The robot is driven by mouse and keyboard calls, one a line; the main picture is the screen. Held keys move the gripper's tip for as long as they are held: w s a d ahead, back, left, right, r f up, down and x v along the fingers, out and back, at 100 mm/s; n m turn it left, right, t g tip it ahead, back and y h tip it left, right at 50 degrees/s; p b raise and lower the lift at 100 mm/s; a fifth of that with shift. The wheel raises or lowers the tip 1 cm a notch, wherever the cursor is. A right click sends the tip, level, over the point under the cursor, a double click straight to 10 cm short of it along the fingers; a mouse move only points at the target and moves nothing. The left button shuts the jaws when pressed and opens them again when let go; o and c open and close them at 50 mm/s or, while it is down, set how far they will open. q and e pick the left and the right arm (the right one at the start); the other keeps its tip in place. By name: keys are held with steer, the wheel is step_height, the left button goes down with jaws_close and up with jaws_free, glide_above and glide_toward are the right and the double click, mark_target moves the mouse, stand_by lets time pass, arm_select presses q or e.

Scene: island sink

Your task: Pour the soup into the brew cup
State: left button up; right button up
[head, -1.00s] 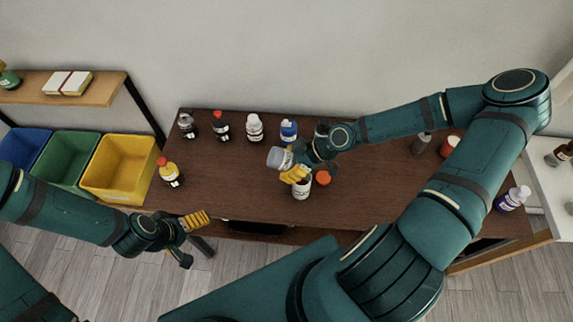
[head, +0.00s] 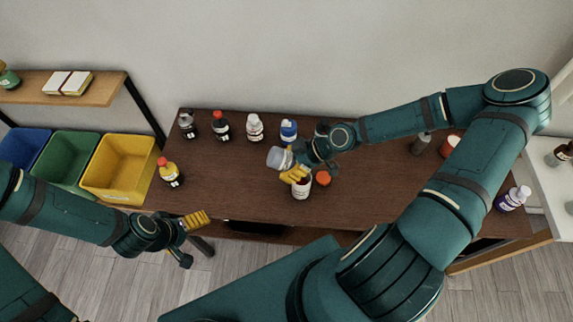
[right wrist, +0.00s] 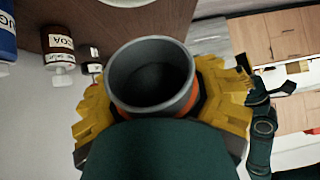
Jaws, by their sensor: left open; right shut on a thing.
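My right gripper (head: 297,173) is shut on a pale grey container (head: 279,158), probably the soup, held tilted above the table with its end to the left. In the right wrist view the container (right wrist: 150,80) shows a round grey rim, a dark inside and some orange below the rim, between my yellow fingers. I cannot tell how much is in it. A white labelled cup (head: 301,190), probably the brew cup, stands upright on the table just below my fingers, partly hidden by them. My left gripper (head: 197,238) is open and empty in front of the table's left part.
A small orange-red thing (head: 323,178) lies right of the cup. Several bottles stand along the table's back, including a red-capped one (head: 221,126) and a blue-capped one (head: 288,130). A yellow bin (head: 118,192) is beside the table.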

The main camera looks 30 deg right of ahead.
steer(key=shift+a, duration=0.1)
steer(key=shift+w+a+f+m+h+b, duration=0.15)
steer(key=shift+w+a+m+h+b, duration=0.5)
steer(key=shift+w+a+b, duration=0.5)
steer(key=shift+w+a+f+m+t+h+b, duration=0.15)
steer(key=shift+w+a+m+t+h+b, duration=0.25)
steer(key=shift+w+a+m+h+b, duration=0.45)
steer(key=shift+w+a+f+m+g+h+b, duration=0.15)
steer(key=shift+w+m+g+h+b, duration=0.15)
steer(key=shift+w+m+h+b, duration=0.75)
steer(key=shift+w+a+f+m+g+h+b, duration=0.25)
steer(key=shift+w+m+h+b, duration=0.4)
steer(key=shift+w+m, duration=0.8)
steer(key=shift+w+d+g+b, duration=0.1)
steer(key=shift+w+g+b, duration=0.15)
steer(key=shift+b, duration=0.1)
